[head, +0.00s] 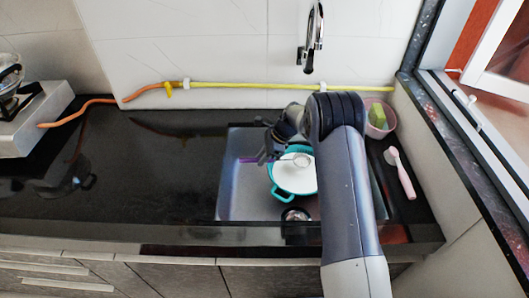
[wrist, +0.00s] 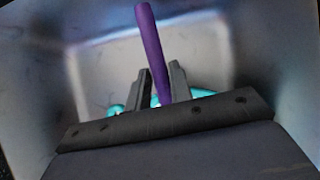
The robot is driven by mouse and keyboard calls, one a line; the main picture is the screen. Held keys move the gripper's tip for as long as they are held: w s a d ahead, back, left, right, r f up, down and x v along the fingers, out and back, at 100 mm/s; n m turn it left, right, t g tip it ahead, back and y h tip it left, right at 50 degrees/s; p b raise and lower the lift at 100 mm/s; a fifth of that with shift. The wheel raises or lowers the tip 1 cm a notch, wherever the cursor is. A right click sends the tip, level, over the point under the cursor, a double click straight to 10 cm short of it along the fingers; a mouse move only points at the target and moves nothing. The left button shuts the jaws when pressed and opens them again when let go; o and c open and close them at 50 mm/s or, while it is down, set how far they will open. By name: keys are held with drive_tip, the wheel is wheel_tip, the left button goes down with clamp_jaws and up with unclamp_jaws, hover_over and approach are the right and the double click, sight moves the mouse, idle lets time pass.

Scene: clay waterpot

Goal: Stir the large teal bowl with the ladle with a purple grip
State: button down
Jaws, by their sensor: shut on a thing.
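The large teal bowl (head: 294,182) with a pale inside and side handles sits in the sink, partly hidden by my arm in the head view. Only bits of its teal rim (wrist: 201,93) show behind my gripper in the wrist view. My gripper (head: 268,153) is over the bowl's upper left side. In the wrist view my gripper (wrist: 160,88) is shut on the ladle's purple grip (wrist: 150,42), which sticks up between the fingers. In the head view the ladle's metal head (head: 301,160) shows over the bowl's inside; I cannot tell whether it touches the bowl.
The sink (head: 240,200) has walls around the bowl, with a dark round drain (head: 295,214) in front. A pink bowl with a green sponge (head: 377,117) and a pink-handled brush (head: 402,175) lie to the right. A faucet (head: 313,35) hangs behind. The left counter is mostly clear.

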drive_tip(key=shift+a+r+h+p, duration=0.15)
drive_tip(key=shift+a+h+p, duration=0.15)
drive_tip(key=shift+h+p, duration=0.5)
drive_tip(key=shift+r+p, duration=0.55)
drive_tip(key=shift+r, duration=0.65)
drive_tip(key=s+d+r+n+g+h, duration=0.2)
drive_tip(key=s+d+n+g+h, duration=0.2)
drive_tip(key=s+d+n, duration=1.25)
drive_tip(key=w+a+m+t+y+p, duration=0.1)
drive_tip(key=w+a+m+y, duration=0.1)
drive_tip(key=w+a, duration=0.3)
drive_tip(key=w+a+f+m+t+y+p, duration=0.1)
drive_tip(key=w+a+m, duration=0.4)
drive_tip(key=a, duration=0.5)
drive_tip(key=shift+a+f+t+y+p, duration=0.2)
drive_tip(key=shift+a+t+y+p, duration=0.3)
drive_tip(key=shift+y, duration=0.4)
